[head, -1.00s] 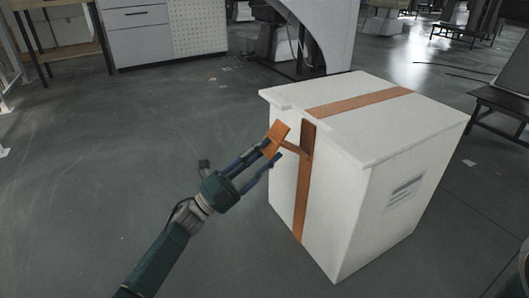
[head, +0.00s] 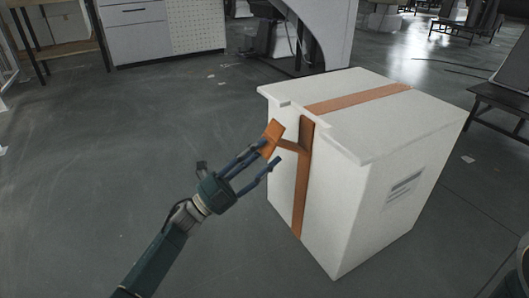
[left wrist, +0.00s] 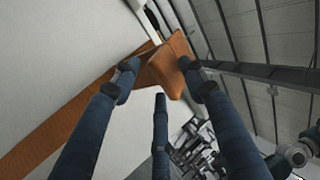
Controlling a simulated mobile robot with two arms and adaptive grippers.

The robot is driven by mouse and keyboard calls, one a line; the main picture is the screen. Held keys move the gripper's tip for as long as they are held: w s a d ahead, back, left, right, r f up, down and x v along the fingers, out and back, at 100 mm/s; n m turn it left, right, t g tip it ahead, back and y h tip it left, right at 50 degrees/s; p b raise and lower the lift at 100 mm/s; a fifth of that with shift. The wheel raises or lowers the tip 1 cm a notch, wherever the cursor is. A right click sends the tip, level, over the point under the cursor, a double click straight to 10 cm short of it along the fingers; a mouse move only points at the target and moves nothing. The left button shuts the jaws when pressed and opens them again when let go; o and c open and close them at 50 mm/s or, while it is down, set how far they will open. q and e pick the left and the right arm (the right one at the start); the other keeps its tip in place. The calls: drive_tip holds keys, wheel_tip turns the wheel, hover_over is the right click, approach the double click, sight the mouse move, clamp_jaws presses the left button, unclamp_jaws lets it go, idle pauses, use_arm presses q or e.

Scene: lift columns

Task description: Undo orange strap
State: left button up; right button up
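A white box (head: 395,205) with an overhanging lid stands on the floor. An orange strap (head: 301,205) runs across its lid and down its left-facing side. The strap's loose end (head: 272,136) sticks out from that side near the top, and it also shows in the left wrist view (left wrist: 170,68). My left gripper (head: 269,155) is at this end with its blue fingers spread apart. In the left wrist view, the orange end lies at the fingertips, between the two upper fingers; I cannot tell whether they touch it. My right gripper is out of view.
The grey floor (head: 110,150) left of the box is clear. A cabinet (head: 140,35) and a workbench stand at the back left. A dark low table (head: 500,105) stands right of the box.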

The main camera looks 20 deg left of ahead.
use_arm(q)
drive_tip(key=v, duration=1.1)
drive_tip(key=shift+s, duration=0.15)
drive_tip(key=shift+a, duration=0.1)
